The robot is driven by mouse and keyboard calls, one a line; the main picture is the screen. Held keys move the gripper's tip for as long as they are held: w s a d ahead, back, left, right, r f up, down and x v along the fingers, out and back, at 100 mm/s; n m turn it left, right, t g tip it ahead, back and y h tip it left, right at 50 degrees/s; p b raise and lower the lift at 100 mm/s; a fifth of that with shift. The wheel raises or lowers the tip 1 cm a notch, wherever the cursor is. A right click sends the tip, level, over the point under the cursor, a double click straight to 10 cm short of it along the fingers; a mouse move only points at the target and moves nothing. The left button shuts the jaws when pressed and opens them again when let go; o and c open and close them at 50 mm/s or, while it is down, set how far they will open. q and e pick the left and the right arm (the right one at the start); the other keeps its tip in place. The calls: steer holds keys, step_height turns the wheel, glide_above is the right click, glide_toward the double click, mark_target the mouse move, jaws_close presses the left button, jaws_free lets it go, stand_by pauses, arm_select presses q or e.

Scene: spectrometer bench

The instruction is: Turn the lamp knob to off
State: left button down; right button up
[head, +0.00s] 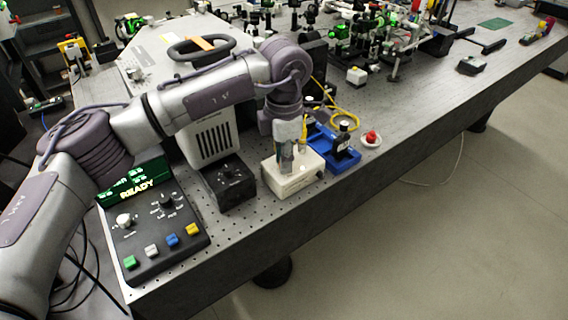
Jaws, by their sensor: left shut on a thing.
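My left arm reaches in from the left and bends down over a small white box (292,182) near the bench's front edge. My left gripper (286,168) points down and is shut at the top of this box. What it grips, seemingly the lamp knob, is hidden behind the fingers, so the knob's setting cannot be told. My right gripper is not in view.
A black box with a dial (229,187) stands left of the white box. A control panel (150,243) reading READY is further left. A blue tray (344,163) with a dark bottle (343,138) and a red-topped item (371,138) are to the right.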

arm_select(q)
steer(key=n+b, duration=0.3)
steer(key=n, duration=0.2)
steer(key=shift+f+n, duration=0.1)
steer(key=shift+n, duration=0.2)
steer(key=n+b, duration=0.1)
steer(key=n, duration=0.3)
steer(key=shift+b, duration=0.35)
steer(key=shift+n+b, duration=0.35)
steer(key=shift+n, duration=0.45)
steer(key=c, duration=1)
jaws_free()
steer(key=shift+r, duration=0.2)
step_height(320, 180, up, 12)
steer(key=shift+f, duration=0.1)
